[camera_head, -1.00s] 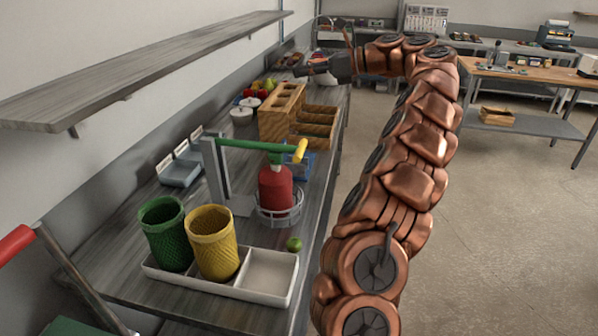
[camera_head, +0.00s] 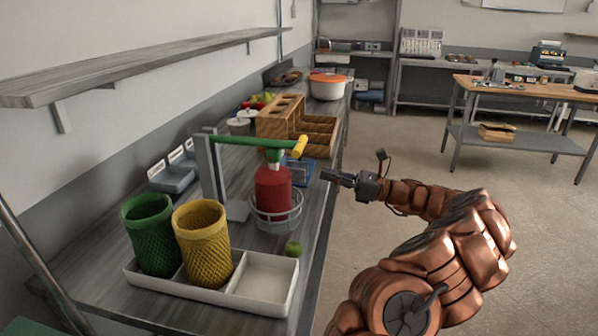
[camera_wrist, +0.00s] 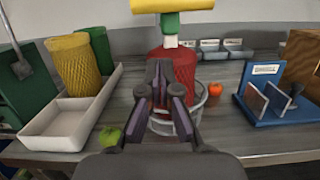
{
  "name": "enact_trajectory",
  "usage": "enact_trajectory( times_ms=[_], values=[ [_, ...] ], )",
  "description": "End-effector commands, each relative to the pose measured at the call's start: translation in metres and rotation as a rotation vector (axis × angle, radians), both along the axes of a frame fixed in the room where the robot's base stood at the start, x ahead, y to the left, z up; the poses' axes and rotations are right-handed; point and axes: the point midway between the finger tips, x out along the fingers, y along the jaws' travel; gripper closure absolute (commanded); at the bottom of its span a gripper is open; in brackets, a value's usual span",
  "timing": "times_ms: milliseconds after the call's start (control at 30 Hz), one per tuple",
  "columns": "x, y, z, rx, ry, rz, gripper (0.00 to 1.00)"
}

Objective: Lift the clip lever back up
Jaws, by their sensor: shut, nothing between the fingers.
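The clip lever (camera_head: 250,141) is a green bar on a grey upright post (camera_head: 207,175) on the bench. It lies about level and ends in a yellow handle (camera_head: 299,147) above a red bottle (camera_head: 272,190) in a wire ring holder (camera_head: 276,216). My gripper (camera_head: 325,175) is shut and empty, to the right of the handle and lower than it, apart from it. In the wrist view the handle (camera_wrist: 172,5) is at the top edge, and my shut fingers (camera_wrist: 168,78) hide part of the red bottle (camera_wrist: 178,62).
A white divided tray (camera_head: 270,285) holds a green basket (camera_head: 150,230) and a yellow basket (camera_head: 203,240). A small green fruit (camera_head: 293,248) lies near the bench edge. A blue rack (camera_wrist: 280,108) and a wooden organizer (camera_head: 280,113) stand behind. A shelf (camera_head: 140,65) hangs above.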

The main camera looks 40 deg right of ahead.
Motion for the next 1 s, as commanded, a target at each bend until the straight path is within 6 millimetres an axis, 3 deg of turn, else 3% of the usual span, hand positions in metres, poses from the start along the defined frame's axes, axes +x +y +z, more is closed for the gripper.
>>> enact_trajectory(
  times_ms=[100, 300, 767, 1000],
  values=[
    [-0.006, 0.007, -0.013, 0.016, -0.038, -0.001, 1.0],
    [-0.01, 0.012, -0.019, 0.026, -0.068, -0.004, 1.0],
    [-0.008, 0.014, -0.018, 0.026, -0.069, -0.004, 1.0],
    [0.006, 0.027, -0.012, 0.027, -0.07, -0.003, 1.0]
  ],
)
